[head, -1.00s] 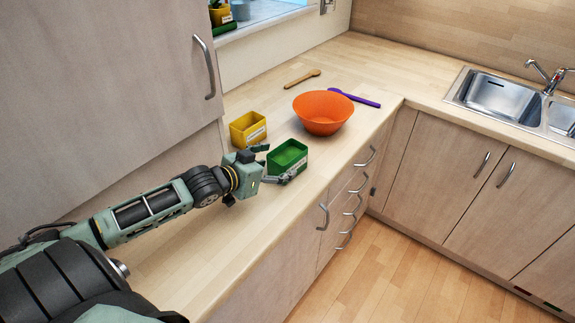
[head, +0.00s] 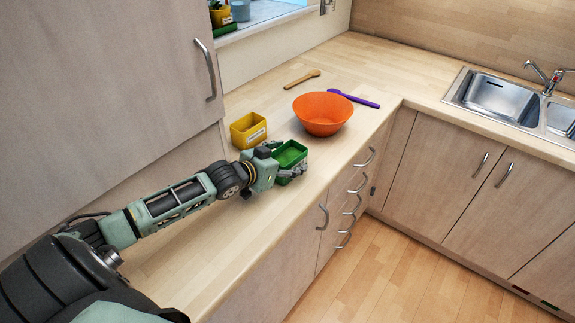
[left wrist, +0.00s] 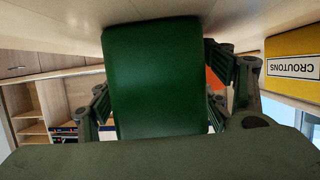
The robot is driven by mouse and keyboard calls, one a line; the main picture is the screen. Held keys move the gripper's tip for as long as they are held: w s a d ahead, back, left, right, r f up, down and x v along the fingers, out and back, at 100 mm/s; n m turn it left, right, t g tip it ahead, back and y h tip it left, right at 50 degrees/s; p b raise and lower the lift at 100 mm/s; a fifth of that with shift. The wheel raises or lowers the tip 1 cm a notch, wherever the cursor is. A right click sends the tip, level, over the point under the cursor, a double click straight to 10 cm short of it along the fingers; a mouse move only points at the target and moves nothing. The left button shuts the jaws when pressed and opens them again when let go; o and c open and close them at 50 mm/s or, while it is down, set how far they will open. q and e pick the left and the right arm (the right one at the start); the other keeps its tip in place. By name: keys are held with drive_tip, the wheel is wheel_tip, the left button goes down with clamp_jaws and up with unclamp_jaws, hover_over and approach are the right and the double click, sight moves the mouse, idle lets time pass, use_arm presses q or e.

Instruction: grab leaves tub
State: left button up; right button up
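The green tub (head: 291,153), the likely leaves tub, stands on the wooden counter near its front edge. Its label is not readable. My left gripper (head: 283,163) is at the tub, with one finger on the far left side and one on the near side. In the left wrist view the green tub (left wrist: 155,85) fills the middle, between the two fingers of the left gripper (left wrist: 160,118). The fingers are very close to its sides; whether they press on it I cannot tell. My right gripper is not in view.
A yellow tub (head: 248,130) stands close behind and left; its label reads CROUTONS in the left wrist view (left wrist: 293,67). An orange bowl (head: 323,114), a purple spoon (head: 355,98) and a wooden spoon (head: 302,79) lie beyond. The counter front (head: 225,240) is clear.

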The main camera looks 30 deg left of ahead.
use_arm(q)
drive_tip(key=c, duration=1)
drive_tip(key=shift+r, duration=0.1)
